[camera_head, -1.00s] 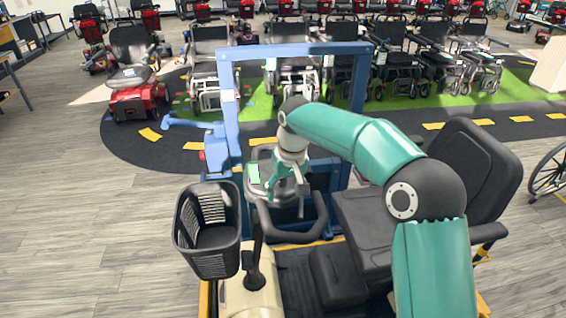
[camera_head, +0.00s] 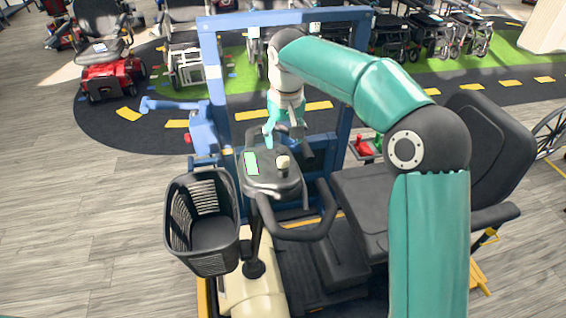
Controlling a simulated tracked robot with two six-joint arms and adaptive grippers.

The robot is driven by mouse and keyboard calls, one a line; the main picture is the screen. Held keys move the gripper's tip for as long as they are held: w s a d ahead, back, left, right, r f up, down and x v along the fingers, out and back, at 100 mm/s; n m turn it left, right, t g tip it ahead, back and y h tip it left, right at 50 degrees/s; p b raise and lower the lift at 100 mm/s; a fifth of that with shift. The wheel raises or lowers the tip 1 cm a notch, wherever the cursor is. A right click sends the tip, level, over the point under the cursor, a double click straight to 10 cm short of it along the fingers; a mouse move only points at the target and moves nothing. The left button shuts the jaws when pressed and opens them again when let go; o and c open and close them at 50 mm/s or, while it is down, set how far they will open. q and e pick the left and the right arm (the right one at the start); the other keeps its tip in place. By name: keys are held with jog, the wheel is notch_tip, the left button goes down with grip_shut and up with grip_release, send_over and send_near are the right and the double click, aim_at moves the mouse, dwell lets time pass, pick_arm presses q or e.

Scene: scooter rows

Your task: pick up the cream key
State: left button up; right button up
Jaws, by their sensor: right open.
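The cream key (camera_head: 283,163) stands on the dark control console (camera_head: 258,187) of the scooter, right of a light green screen (camera_head: 251,163). My right gripper (camera_head: 287,138) is open, just beyond and above the key in the picture. A small gap shows between the gripper and the key, and I see nothing held. My left gripper is not in view.
A black basket (camera_head: 205,235) hangs left of the console. The handlebar loop (camera_head: 300,230) is in front, and the black seat (camera_head: 370,205) is to the right. A blue frame (camera_head: 217,90) stands behind. Several scooters and wheelchairs line the back.

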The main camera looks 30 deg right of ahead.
aim_at(283, 157)
jog(key=f, duration=0.2)
jog(key=f+p, duration=0.1)
jog(key=f, duration=0.2)
jog(key=w+f, duration=0.1)
jog(key=f, duration=0.2)
jog(key=shift+d+f, duration=0.15)
jog(key=shift+d, duration=0.05)
jog(key=c, duration=1)
